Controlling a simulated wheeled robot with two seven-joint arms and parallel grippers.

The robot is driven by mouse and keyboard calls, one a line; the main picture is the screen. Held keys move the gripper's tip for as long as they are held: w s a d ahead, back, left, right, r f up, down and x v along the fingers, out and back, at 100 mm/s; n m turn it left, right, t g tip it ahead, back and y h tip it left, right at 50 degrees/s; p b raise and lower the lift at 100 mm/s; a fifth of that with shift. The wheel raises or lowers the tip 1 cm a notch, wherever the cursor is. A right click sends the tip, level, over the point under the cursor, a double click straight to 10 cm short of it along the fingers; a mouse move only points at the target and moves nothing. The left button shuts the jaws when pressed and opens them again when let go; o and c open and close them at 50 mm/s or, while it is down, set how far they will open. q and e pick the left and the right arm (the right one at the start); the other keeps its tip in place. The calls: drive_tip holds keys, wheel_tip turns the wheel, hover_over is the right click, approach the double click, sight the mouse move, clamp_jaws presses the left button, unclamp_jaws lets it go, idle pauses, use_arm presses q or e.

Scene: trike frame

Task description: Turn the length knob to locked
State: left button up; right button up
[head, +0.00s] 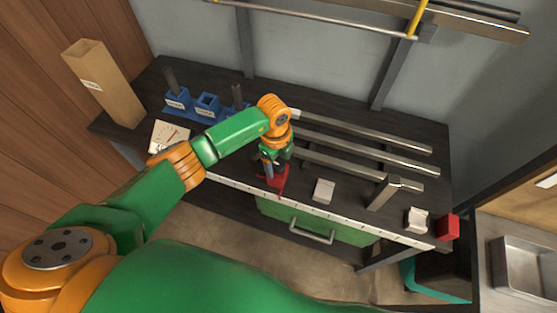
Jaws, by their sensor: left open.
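My left gripper (269,172) points down at the front edge of the dark workbench, left of its middle. It is open and right at a red fixture (281,181) on the edge, partly covering it. The length knob cannot be made out clearly; it may be part of this red fixture, and its setting cannot be read. A second red block (448,228) sits at the bench's front right corner, apart from the gripper. My right gripper is not in view.
Long metal bars (365,134) lie across the bench (236,180) to the right. Blue holders (207,106), a dial card (170,136) and a tall cardboard box (103,82) stand left. A pale block (324,190) is right of the gripper. A green drawer (330,224) is below.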

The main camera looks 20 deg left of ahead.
use_arm(q)
clamp_jaws()
